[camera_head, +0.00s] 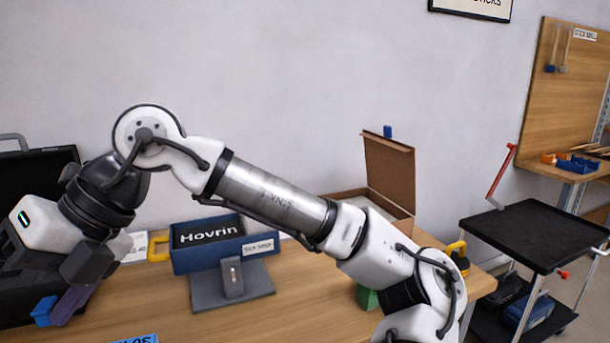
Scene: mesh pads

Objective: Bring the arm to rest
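My arm reaches across the view from the lower right up to an elbow at the upper left, then bends down. My gripper (66,282) hangs at the far left, in front of an open black case (40,165). Its white housing and one dark finger block show. A blue and purple piece (66,304) shows just below it; I cannot tell whether it is held or part of the gripper. The fingertips are not clear enough to show open or shut.
On the wooden table (240,318) stand a blue Hovrin box (209,245) by a grey stand (233,290), an open cardboard box (390,172) and a green item (367,298) partly behind my arm. A black cart (540,235) stands right.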

